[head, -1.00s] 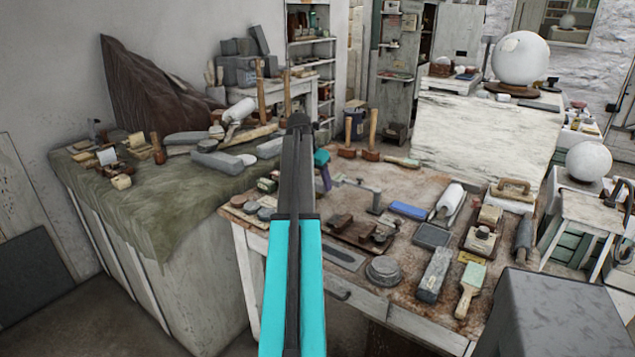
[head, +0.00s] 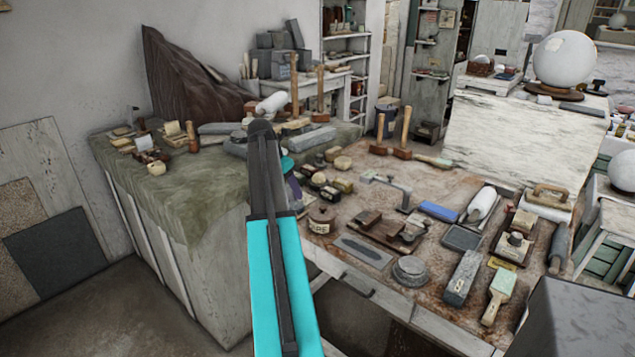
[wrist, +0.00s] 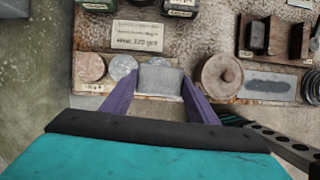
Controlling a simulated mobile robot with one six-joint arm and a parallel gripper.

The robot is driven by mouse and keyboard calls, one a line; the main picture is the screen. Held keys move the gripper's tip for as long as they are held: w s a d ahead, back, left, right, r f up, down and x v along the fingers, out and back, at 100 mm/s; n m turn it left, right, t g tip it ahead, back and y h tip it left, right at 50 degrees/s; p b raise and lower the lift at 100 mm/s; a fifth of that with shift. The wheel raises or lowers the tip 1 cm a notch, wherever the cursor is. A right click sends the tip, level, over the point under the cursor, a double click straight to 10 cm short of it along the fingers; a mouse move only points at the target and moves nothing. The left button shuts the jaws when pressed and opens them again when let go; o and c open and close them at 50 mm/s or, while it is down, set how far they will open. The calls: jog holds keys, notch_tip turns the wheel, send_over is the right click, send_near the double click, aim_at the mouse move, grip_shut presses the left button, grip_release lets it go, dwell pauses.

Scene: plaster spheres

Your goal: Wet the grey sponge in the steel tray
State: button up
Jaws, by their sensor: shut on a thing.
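In the wrist view my gripper (wrist: 159,76) has its two purple fingers on either side of a small grey block, which looks like the grey sponge (wrist: 158,84). The gripper is shut on it, above the front edge of the brown work table. In the head view my arm hides most of the gripper (head: 294,192), and the sponge cannot be made out there. I cannot tell for sure which thing is the steel tray. A flat grey plate with a dark patch (head: 363,251) lies near the table's front edge and also shows in the wrist view (wrist: 268,86).
Round discs (wrist: 122,68) and a brown lidded pot (wrist: 221,75) are close beside the fingers. A white label card (wrist: 138,38) lies beyond them. A blue block (head: 438,211), rollers and brushes crowd the table. A green-draped bench (head: 165,190) stands left; floor shows between.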

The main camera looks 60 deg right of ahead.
jog(key=w+a+f+m, duration=0.1)
jog(key=w+a+f, duration=0.1)
jog(key=w+a, duration=1.05)
jog(key=w+a+f+m, duration=0.1)
jog(key=w+a, duration=0.6)
jog(key=a, duration=1.1)
jog(key=a+f+m+g, duration=0.1)
jog(key=a+f, duration=0.1)
jog(key=a, duration=3.4)
jog(key=shift+w+a+f+m, duration=0.2)
jog(key=shift+w+a+m, duration=0.1)
jog(key=shift+w+a, duration=0.1)
jog(key=shift+d+y, duration=0.25)
jog(key=shift+y, duration=0.05)
